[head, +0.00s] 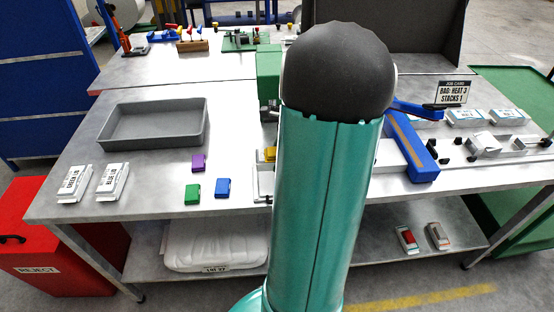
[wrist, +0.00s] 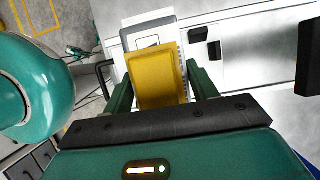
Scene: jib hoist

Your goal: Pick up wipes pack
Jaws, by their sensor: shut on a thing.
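My gripper (wrist: 158,88) is shut on a small yellow pack (wrist: 158,80) with rounded corners. The pack sits between the two green fingers in the wrist view, and no writing shows on its face. A yellow pack (head: 270,154) also shows at the left edge of my arm in the head view, mostly hidden. My gripper is hidden behind my arm there. Similar small packs lie on the bench to its left: purple (head: 198,163), green (head: 192,194) and blue (head: 222,187).
An empty grey tray (head: 196,139) stands at the bench's left. Two white labelled packs (head: 74,183) lie in front of it. A pale frame (head: 259,184) is beside my arm.

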